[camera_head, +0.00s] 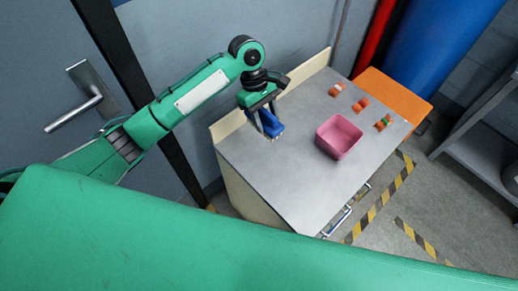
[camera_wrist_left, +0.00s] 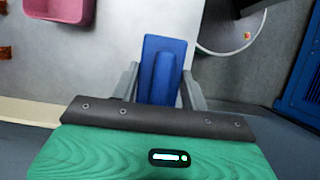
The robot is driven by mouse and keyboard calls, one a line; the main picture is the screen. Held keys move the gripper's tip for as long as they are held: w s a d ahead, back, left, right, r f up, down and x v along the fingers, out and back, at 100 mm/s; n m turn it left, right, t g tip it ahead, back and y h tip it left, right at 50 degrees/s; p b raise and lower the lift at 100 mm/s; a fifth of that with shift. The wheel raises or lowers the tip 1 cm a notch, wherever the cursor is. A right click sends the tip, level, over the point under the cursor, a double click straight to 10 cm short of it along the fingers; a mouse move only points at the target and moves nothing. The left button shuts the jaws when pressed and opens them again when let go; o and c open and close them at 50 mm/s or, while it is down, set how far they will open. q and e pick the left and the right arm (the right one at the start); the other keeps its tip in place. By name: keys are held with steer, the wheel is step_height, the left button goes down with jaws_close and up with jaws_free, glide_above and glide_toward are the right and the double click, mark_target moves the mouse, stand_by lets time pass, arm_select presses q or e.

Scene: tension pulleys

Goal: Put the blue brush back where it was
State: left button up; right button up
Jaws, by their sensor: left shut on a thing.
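The blue brush (camera_head: 269,121) is at the far left part of the grey tabletop, between the fingers of my left gripper (camera_head: 267,124). In the left wrist view the blue brush (camera_wrist_left: 162,65) points away from the gripper, with a finger on each side of it. My left gripper (camera_wrist_left: 160,88) is shut on it. I cannot tell whether the brush touches the tabletop. My right gripper is in neither view.
A pink bin (camera_head: 339,136) stands on the grey table (camera_head: 290,180), right of the brush. Several small orange, white and green pieces (camera_head: 361,105) lie along the table's far right. An orange stool (camera_head: 396,95) stands behind. The table's front left is clear.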

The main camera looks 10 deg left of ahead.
arm_select(q)
step_height(320, 180, down, 16)
steer(key=shift+r+p, duration=0.1)
steer(key=shift+p, duration=0.35)
steer(key=shift+f, duration=0.6)
steer(key=o, duration=1)
steer(key=shift+f, duration=0.1)
steer(key=shift+c, duration=0.2)
